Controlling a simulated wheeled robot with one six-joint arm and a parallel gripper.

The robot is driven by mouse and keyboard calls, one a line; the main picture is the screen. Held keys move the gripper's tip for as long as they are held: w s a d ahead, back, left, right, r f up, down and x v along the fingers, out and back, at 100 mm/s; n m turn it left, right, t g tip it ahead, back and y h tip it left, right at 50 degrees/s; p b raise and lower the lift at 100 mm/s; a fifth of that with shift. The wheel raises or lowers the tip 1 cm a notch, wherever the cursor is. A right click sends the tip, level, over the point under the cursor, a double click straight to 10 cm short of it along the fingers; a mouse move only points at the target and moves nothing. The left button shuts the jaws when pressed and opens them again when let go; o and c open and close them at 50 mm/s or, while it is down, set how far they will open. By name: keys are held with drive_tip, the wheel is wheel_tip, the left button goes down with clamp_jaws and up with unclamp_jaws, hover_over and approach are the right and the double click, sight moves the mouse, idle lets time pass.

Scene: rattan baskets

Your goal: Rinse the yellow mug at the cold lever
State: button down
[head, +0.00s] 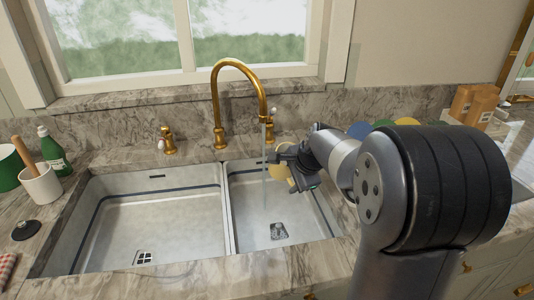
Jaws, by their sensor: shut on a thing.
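The yellow mug (278,173) is over the right sink basin, partly hidden by my gripper (287,166). My gripper is shut on it. A thin stream of water falls from the spout of the gold tap (233,66) into the right basin. The stream runs at the left side of the mug; I cannot tell whether it enters it. No cold marking is legible on either.
The left sink basin (150,222) is empty. A green bottle (52,152), a white crock (40,184) and a black round object (26,230) stand at left. Blue, green and yellow round items show behind my arm. Orange-brown boxes (478,104) stand at back right.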

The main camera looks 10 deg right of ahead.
drive_tip(key=s+d+r+p, duration=0.1)
drive_tip(key=s+r+p, duration=0.1)
drive_tip(key=s+r, duration=0.2)
drive_tip(key=shift+s+d, duration=0.25)
drive_tip(key=shift+s, duration=0.05)
idle(0.5)
